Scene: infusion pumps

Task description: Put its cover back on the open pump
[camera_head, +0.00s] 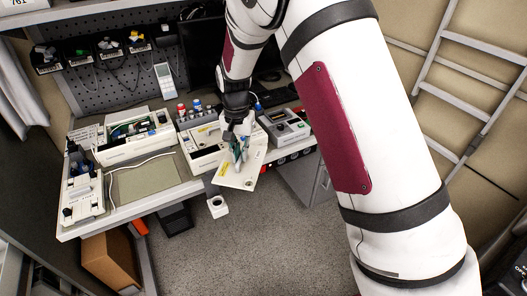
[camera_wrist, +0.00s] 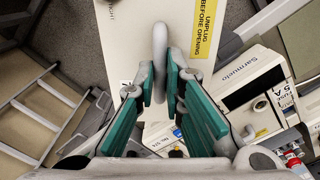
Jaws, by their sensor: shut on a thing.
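My gripper (camera_head: 238,150) is shut on the grey handle (camera_wrist: 160,45) of a white cover (camera_head: 243,178). The cover is a flat panel with a yellow "UNPLUG BEFORE OPENING" label (camera_wrist: 203,28). It is tilted and held out at the front edge of the bench. In the wrist view the cover (camera_wrist: 128,40) fills the top middle, with the teal finger pads on either side of its handle. The open pump (camera_head: 110,155) stands on the bench to the left, its green circuit board (camera_head: 128,129) exposed. My gripper is to its right, clear of it.
A closed pump (camera_head: 197,136) stands partly behind the cover, another grey unit (camera_head: 288,127) to its right. A beige mat (camera_head: 147,181) and a white device (camera_head: 82,196) lie at front left. Red- and blue-capped bottles (camera_head: 182,109) stand behind. A ladder (camera_head: 467,90) leans right.

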